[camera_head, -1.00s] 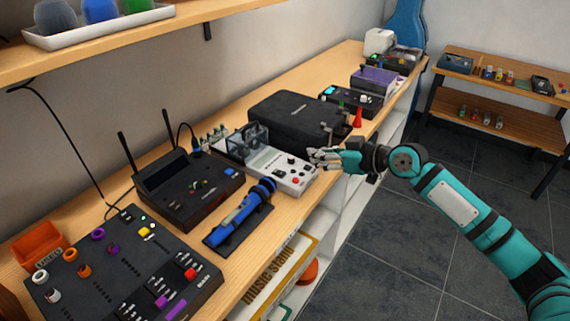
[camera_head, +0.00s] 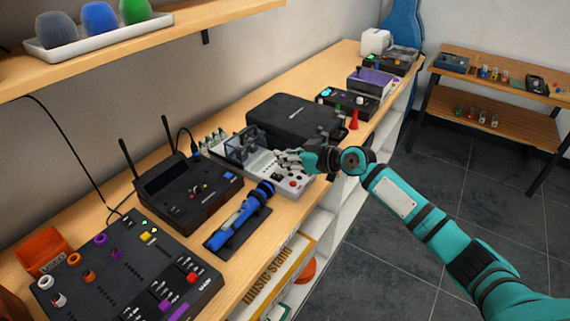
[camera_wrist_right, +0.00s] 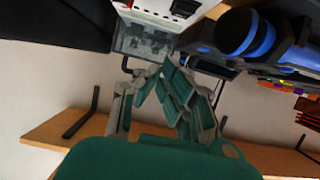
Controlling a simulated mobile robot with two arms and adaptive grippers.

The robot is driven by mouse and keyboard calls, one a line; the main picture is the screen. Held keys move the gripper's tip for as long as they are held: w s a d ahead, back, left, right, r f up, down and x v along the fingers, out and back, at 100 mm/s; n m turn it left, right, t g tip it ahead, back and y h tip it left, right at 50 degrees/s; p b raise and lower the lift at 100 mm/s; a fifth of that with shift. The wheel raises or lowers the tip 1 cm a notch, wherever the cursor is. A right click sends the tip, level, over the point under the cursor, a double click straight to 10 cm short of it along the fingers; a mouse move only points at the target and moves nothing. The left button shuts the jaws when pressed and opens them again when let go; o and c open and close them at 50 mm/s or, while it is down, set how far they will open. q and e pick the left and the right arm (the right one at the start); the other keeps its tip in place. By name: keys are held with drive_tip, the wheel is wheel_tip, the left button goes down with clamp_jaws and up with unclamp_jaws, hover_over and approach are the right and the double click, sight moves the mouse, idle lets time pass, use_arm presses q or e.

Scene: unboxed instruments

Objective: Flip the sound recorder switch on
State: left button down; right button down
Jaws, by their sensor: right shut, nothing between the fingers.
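The sound recorder seems to be the light grey and white device (camera_head: 262,165) in the middle of the bench, with a clear raised cover over part of it, small knobs and a red button at its front end. I cannot make out its switch. My right gripper (camera_head: 280,158) is shut and empty, above the device's right side near the knobs; I cannot tell whether it touches. In the right wrist view the gripper's fingers (camera_wrist_right: 165,85) show below the white device (camera_wrist_right: 168,8) and its clear part (camera_wrist_right: 143,42). My left gripper is out of view.
A black case (camera_head: 290,118) stands just behind the device. A black unit with antennas (camera_head: 185,190) and a blue microphone (camera_head: 240,218) on a dark stand lie in front. A mixer (camera_head: 120,270) is nearest. A wall shelf (camera_head: 150,45) hangs at upper left.

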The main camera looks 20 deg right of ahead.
sight(285, 180)
drive_tip(key=shift+s+f, duration=0.1)
drive_tip(key=shift+f, duration=1.95)
drive_tip(key=shift+f, duration=0.1)
